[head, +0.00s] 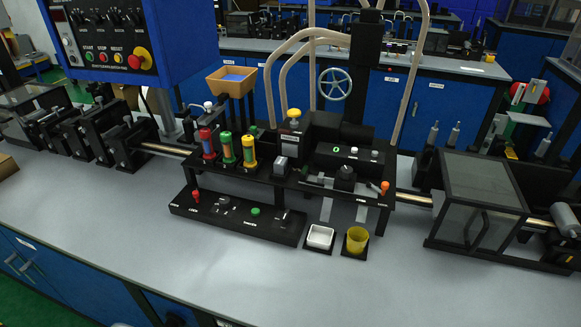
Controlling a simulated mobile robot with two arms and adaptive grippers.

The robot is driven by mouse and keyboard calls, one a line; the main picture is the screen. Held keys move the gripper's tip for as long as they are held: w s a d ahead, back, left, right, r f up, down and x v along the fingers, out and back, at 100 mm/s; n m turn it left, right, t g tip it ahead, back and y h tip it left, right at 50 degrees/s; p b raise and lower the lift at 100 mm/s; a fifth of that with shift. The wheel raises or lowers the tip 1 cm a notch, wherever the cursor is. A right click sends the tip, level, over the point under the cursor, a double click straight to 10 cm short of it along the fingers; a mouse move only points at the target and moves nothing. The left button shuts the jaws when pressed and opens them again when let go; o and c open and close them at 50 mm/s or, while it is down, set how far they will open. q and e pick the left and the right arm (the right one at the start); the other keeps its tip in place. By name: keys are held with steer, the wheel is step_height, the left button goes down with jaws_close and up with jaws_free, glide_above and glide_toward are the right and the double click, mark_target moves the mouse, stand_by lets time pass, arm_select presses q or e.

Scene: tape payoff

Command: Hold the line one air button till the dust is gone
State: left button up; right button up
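A black machine stand (290,175) sits in the middle of the grey bench. Its low front panel (240,228) carries a red knob (196,196), small metal switches (224,201) and a green button (255,212). The panel labels are too small to read, so I cannot tell which control is the line one air button. Red (207,143), green (227,148) and yellow (249,155) capped cylinders stand upright on the stand. I see no clear dust at this size. Neither of my grippers shows in the head view.
A blue control box (140,35) with start, stop and reset buttons overhangs the back left. A dark glazed box (478,200) is at right. The front bench is clear.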

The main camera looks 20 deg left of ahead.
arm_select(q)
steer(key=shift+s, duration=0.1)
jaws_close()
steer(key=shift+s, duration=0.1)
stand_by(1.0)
